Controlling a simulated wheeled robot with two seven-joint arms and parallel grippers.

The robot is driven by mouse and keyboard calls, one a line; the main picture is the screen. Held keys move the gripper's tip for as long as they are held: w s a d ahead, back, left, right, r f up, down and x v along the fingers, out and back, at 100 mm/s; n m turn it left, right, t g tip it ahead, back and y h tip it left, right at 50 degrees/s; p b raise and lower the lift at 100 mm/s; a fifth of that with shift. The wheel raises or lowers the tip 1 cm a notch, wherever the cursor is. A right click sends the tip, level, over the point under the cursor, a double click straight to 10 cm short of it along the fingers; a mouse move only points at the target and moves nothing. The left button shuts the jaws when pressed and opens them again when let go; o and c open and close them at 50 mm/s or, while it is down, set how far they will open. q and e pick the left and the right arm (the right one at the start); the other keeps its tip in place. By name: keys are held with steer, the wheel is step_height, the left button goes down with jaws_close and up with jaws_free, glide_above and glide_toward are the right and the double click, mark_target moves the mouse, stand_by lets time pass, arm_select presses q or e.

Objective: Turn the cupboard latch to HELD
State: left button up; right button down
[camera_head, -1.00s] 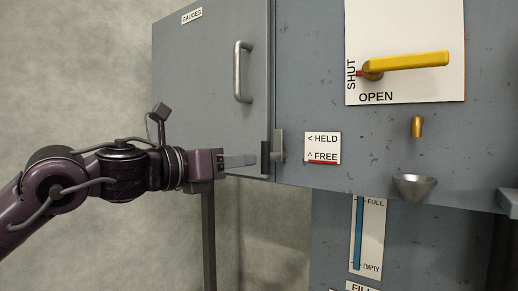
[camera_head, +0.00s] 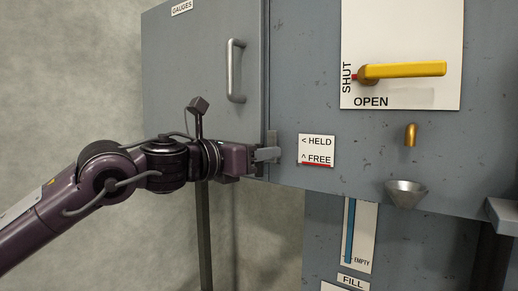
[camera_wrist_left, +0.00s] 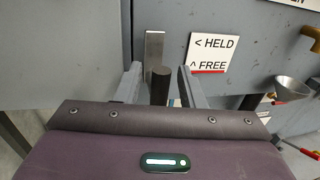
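The cupboard latch (camera_head: 272,138) is a grey upright plate at the door's right edge, left of the HELD/FREE label (camera_head: 317,150). A red line lies under FREE on the label. In the wrist view the left gripper (camera_wrist_left: 160,70) is open, one finger on each side of the knob, with visible gaps. My right gripper is not in view.
The GAUGES door (camera_head: 195,90) has a bar handle (camera_head: 235,70). To the right are a yellow lever (camera_head: 403,70) near SHUT, a brass spout (camera_head: 410,135) and a metal funnel (camera_head: 405,193). A grey ledge (camera_head: 503,215) is at the right edge.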

arm_select(q)
steer(key=shift+c, duration=0.4)
jaws_close()
steer(key=shift+f, duration=0.15)
